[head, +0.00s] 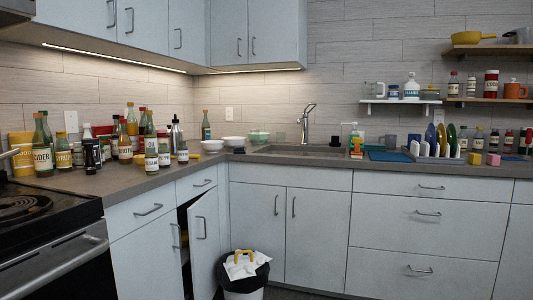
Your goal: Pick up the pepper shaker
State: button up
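A dark, upright, shaker-like item (90,157) stands on the left counter among bottles, close to the stove. It may be the pepper shaker, but it is too small for me to read a label. Part of it merges with the dark items behind it. A cider bottle (42,150) and a shorter yellow-labelled jar (63,154) stand to its left. White-labelled bottles (125,147) stand to its right. My gripper is not in view.
The coil stove (40,212) is at the left. A cabinet door (205,240) stands ajar beside a bin (244,274). Bowls (233,141), a sink (300,151) and a dish rack (436,158) lie farther right. The left counter's front strip is bare.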

aim_at(163, 151)
jog(key=z, duration=1.5)
jog(key=i, duration=1.45)
jog(key=u, duration=2.95)
